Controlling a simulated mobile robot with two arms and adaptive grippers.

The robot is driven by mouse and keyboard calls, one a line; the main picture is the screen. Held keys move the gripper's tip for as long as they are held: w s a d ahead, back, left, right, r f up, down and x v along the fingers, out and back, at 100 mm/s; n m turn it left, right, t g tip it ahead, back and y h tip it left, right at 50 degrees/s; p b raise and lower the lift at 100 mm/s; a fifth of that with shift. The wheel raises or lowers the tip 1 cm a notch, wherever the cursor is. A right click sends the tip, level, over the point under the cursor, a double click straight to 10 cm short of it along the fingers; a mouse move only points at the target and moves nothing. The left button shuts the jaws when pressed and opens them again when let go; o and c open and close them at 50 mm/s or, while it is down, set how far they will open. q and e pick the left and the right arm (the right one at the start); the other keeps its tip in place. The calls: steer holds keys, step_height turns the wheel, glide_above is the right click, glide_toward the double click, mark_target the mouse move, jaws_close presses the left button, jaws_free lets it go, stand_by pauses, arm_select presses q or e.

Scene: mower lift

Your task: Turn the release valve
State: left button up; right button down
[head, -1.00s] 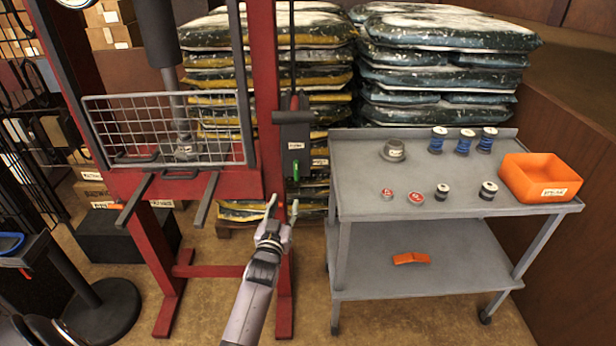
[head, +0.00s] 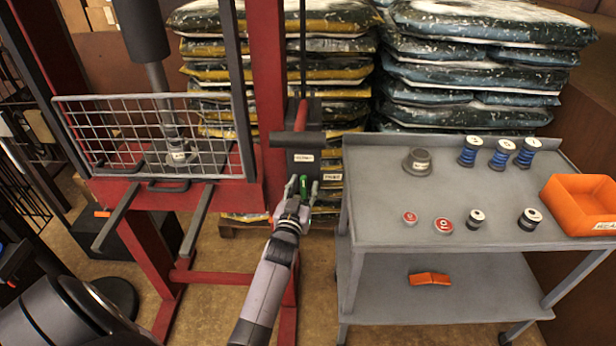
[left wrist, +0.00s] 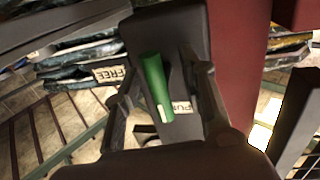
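The release valve's green handle (head: 304,184) sits low on the dark pump block (head: 302,155), beside the red post of the lift frame. It shows large in the left wrist view (left wrist: 156,86), tilted, with a pale tip at its lower end. My left gripper (head: 302,188) is at the handle. In the left wrist view its two fingers (left wrist: 163,92) stand apart, one on each side of the handle, with gaps visible. A "FREE" label (left wrist: 112,74) lies left of the handle. Another label (left wrist: 181,107), partly hidden, begins "PU". My right gripper is not in view.
The red lift frame (head: 268,90) and its wire guard (head: 155,135) stand left of the valve. A grey cart (head: 375,210) with spools and an orange bin (head: 580,205) stands close on the right. Stacked bags (head: 470,85) fill the back.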

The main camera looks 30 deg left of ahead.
arm_select(q)
steer(key=shift+w+a, duration=0.1)
steer(key=shift+w, duration=0.1)
steer(key=shift+s+r, duration=0.25)
steer(key=shift+s, duration=0.1)
steer(key=shift+c, duration=1.7)
steer(key=shift+w+f, duration=0.1)
jaws_close()
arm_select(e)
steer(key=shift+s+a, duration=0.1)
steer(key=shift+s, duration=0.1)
